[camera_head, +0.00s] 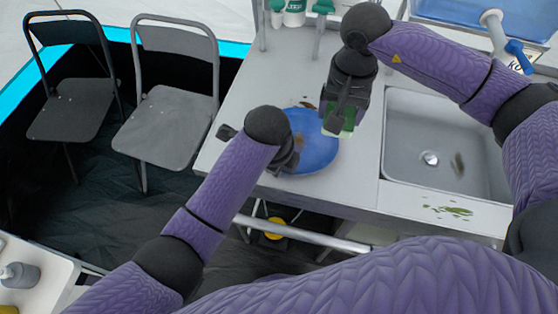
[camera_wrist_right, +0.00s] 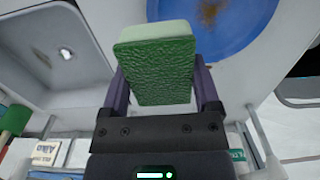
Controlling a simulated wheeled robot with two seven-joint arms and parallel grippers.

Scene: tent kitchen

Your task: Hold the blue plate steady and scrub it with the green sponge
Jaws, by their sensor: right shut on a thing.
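The blue plate (camera_head: 314,148) lies on the counter in the head view, left of the sink. It also shows in the right wrist view (camera_wrist_right: 235,38), with a brown stain on it. The green sponge (camera_head: 345,128) is in my right gripper (camera_head: 340,112), over or at the plate's right edge; whether it touches the plate I cannot tell. In the right wrist view the sponge (camera_wrist_right: 155,70) sits between both fingers. My left gripper (camera_head: 290,158) is at the plate's left edge, its fingers mostly hidden behind its own wrist, so its hold on the plate cannot be made out.
The metal sink (camera_head: 430,155) is right of the plate, with a brownish item or stain inside. Green bits (camera_head: 450,210) lie on the counter's front edge. Bottles (camera_head: 295,12) stand at the back. Two folding chairs (camera_head: 165,125) are at the left.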

